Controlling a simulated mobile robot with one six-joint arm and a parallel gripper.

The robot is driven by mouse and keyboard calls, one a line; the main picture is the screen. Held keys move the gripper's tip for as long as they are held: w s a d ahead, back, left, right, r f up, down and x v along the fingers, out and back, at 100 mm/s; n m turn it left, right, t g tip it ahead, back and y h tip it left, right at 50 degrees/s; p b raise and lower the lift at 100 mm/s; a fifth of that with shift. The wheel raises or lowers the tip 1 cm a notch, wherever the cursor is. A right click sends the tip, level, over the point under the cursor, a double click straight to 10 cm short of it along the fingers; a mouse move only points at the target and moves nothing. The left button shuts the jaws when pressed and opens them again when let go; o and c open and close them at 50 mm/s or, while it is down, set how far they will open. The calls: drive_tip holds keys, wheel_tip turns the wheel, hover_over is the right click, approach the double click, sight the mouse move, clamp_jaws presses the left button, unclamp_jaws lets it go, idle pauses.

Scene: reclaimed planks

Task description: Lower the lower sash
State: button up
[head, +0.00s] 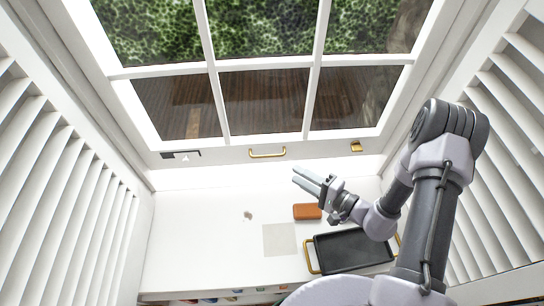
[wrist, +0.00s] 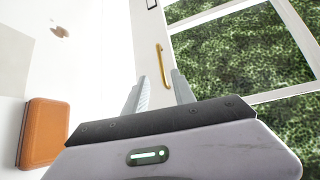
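The lower sash (head: 230,154) is a white frame with glass panes, seen in the head view above the white sill. A brass pull handle (head: 267,153) is fixed to the middle of its bottom rail. The handle also shows in the wrist view (wrist: 163,66), beyond the fingertips. My gripper (head: 303,179) is in front of the sash, below and to the right of the handle in the head view. Its two fingers (wrist: 160,88) are apart with nothing between them, and they do not touch the handle. How far the sash stands above the sill is hard to tell.
An orange-brown block (head: 307,212), a pale square sheet (head: 280,240) and a black tray (head: 350,268) with brass handles lie on the white surface. A brass fitting (head: 356,146) and a black one (head: 181,154) are near the rail's ends. Louvred shutters (head: 60,190) flank both sides.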

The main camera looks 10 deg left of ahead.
drive_tip(key=b+x, duration=0.1)
drive_tip(key=x, duration=1.1)
drive_tip(key=shift+a+b, duration=0.15)
drive_tip(key=shift+b, duration=0.15)
drive_tip(key=shift+w, duration=0.1)
clamp_jaws()
idle(0.6)
